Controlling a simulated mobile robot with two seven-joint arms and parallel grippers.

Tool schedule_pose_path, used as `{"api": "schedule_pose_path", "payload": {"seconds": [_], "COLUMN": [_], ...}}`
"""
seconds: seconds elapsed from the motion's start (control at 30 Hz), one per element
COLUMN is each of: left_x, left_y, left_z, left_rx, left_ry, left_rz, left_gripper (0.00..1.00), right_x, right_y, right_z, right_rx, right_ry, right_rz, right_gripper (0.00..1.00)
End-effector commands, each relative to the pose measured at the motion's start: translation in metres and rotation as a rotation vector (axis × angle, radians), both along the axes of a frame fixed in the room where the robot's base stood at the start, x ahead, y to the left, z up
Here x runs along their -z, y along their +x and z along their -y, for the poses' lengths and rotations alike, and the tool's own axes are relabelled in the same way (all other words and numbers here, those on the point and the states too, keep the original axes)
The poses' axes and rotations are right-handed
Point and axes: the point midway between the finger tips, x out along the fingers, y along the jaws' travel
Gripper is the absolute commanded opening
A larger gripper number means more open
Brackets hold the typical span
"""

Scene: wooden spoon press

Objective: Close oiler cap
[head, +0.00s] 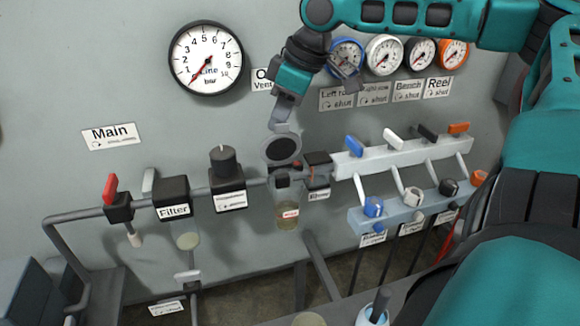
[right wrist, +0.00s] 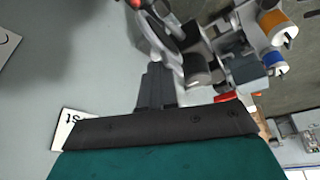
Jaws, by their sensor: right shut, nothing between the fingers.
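The oiler (head: 287,212) hangs in the pipe line as a clear bowl with yellowish liquid and a small label. Its round cap (head: 281,150), a grey rim with a dark inner face, stands tilted up above the bowl, so it is open. My right gripper (head: 281,122) comes down from the upper right, shut and empty, with its fingertips at the cap's upper edge. In the right wrist view the shut fingers (right wrist: 156,82) reach toward the round cap (right wrist: 160,32); whether they touch it I cannot tell. My left gripper is not in view.
The filter (head: 173,198) and a black-knobbed regulator (head: 225,170) sit left of the oiler. A white manifold (head: 400,158) with coloured levers is close on the right. A large gauge (head: 206,58) and several small gauges hang on the wall above.

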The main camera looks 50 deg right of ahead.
Motion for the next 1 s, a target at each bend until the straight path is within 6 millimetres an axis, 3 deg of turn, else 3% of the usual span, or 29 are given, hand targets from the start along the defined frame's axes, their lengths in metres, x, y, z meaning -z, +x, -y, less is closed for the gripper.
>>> {"api": "schedule_pose_path", "payload": {"seconds": [0.03, 0.37, 1.0], "left_x": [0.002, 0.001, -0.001], "left_y": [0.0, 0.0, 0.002], "left_z": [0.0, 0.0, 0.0], "left_rx": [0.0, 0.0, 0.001], "left_ry": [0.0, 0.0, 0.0], "left_rz": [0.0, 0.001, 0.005], "left_gripper": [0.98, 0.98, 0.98], "right_x": [0.018, 0.013, -0.042], "right_y": [-0.009, -0.014, -0.012], "right_z": [0.0, -0.004, -0.004], "right_rx": [0.0, 0.002, 0.003], "right_ry": [0.002, 0.001, -0.002], "right_rz": [-0.04, -0.034, -0.023], "right_gripper": [0.0, 0.0, 0.0]}}
